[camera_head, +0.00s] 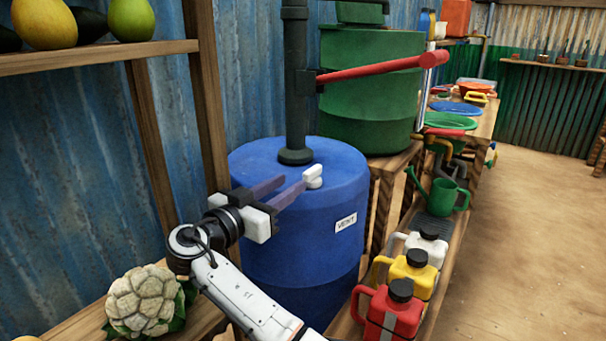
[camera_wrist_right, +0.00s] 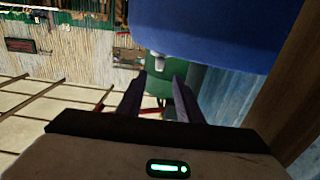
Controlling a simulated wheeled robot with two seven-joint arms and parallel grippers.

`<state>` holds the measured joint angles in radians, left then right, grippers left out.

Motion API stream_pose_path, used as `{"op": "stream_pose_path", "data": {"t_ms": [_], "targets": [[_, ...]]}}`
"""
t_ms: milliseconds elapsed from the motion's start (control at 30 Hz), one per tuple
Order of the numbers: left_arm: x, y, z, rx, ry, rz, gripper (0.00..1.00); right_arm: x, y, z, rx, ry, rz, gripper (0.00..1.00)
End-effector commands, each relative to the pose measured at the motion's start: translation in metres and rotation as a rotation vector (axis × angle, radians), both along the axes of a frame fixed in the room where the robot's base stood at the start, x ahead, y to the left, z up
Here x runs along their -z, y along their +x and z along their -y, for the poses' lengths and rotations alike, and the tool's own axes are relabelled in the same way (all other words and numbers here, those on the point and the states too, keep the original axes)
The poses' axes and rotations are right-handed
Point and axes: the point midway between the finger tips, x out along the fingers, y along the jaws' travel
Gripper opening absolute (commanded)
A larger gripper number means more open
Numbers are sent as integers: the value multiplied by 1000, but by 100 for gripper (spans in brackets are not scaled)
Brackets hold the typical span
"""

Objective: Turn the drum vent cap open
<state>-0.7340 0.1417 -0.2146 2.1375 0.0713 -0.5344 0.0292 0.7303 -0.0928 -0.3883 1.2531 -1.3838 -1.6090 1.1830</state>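The blue drum (camera_head: 300,235) stands in the middle of the head view, with a white label reading VENT on its side. The small white vent cap (camera_head: 313,173) sits on the drum's top, near its right side, with a raised handle. My right gripper (camera_head: 294,181) is at the drum's top, left of the cap, its two dark fingers apart and empty. The nearer fingertip appears close to the cap; I cannot tell if it touches. In the wrist view, a small pale piece, likely the cap (camera_wrist_right: 156,60), shows beyond and between the fingertips (camera_wrist_right: 158,76). My left gripper is not visible.
A dark pump pipe (camera_head: 296,90) rises from the drum's top, with a red handle (camera_head: 380,68) reaching right. A green barrel (camera_head: 370,100) stands behind. Red, yellow and white jugs (camera_head: 395,312) line a low shelf at right. A cauliflower (camera_head: 146,300) lies at lower left.

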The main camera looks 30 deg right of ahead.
Motion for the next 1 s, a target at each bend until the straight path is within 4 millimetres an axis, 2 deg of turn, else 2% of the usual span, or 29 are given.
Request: {"op": "stream_pose_path", "data": {"t_ms": [200, 400, 600, 833, 867, 1000], "targets": [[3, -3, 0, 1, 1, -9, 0, 0, 16, 40, 2, -1, -2, 33], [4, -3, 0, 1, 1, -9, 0, 1, 28, 67, -1, -1, -4, 33], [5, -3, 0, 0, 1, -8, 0, 1, 32, 78, -2, 2, -4, 33], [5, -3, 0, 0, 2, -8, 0, 1, 33, 79, -3, 2, -4, 33], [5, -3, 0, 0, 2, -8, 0, 1, 33, 79, -3, 2, -4, 31], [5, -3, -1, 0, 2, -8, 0, 1, 33, 79, -3, 2, -4, 8]]}}
